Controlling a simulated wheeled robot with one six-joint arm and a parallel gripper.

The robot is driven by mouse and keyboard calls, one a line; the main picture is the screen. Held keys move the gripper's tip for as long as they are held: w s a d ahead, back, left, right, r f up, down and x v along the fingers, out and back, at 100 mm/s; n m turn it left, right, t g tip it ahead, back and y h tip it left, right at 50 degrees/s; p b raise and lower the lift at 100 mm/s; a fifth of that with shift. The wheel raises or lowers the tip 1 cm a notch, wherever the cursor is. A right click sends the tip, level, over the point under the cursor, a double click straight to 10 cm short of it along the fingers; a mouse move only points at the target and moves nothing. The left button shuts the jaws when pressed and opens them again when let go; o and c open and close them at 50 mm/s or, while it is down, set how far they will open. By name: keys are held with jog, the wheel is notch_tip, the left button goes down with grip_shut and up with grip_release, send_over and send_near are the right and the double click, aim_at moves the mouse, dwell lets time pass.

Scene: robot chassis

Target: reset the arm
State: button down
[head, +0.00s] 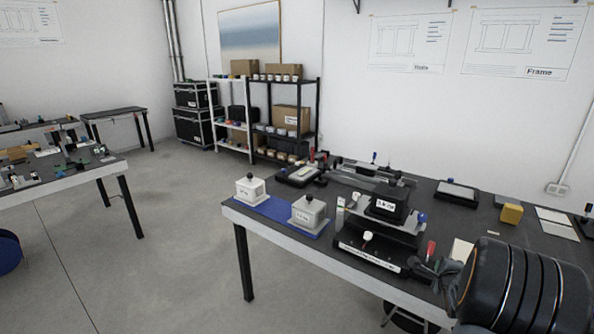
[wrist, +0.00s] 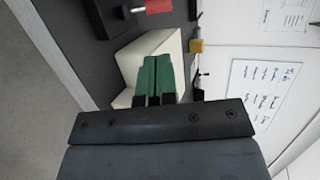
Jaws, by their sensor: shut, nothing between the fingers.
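My gripper (wrist: 157,62) shows in the wrist view with its two green fingertips pressed together and nothing between them. I cannot tell how high above the table the fingers are.
The workbench (head: 470,213) holds a black weight-like block (head: 388,206) on a fixture, two white lidded boxes (head: 250,189) (head: 308,213) on a blue mat, and a yellow block (head: 511,214). Shelves (head: 285,115) stand behind. The floor (head: 165,230) left of the bench is clear.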

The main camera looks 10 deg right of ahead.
jog(key=s+a+f+n+g+y, duration=0.2)
jog(key=s+a+f+n+g, duration=0.2)
jog(key=s+f+n+g, duration=0.4)
jog(key=s+a+r+n+y, duration=0.1)
jog(key=a+r+n, duration=0.4)
jog(key=a, duration=0.5)
jog(key=s+a+r+n+y+p, duration=0.1)
jog(key=s+a+r+n+y, duration=0.1)
jog(key=a+r+n, duration=0.3)
jog(key=s+a+r+n+y, duration=0.1)
jog(key=s+a+r+n, duration=0.3)
jog(key=a, duration=1)
jog(key=r+n, duration=0.2)
jog(key=n, duration=0.1)
jog(key=shift+a+y+p, duration=0.3)
jog(key=shift+p, duration=0.05)
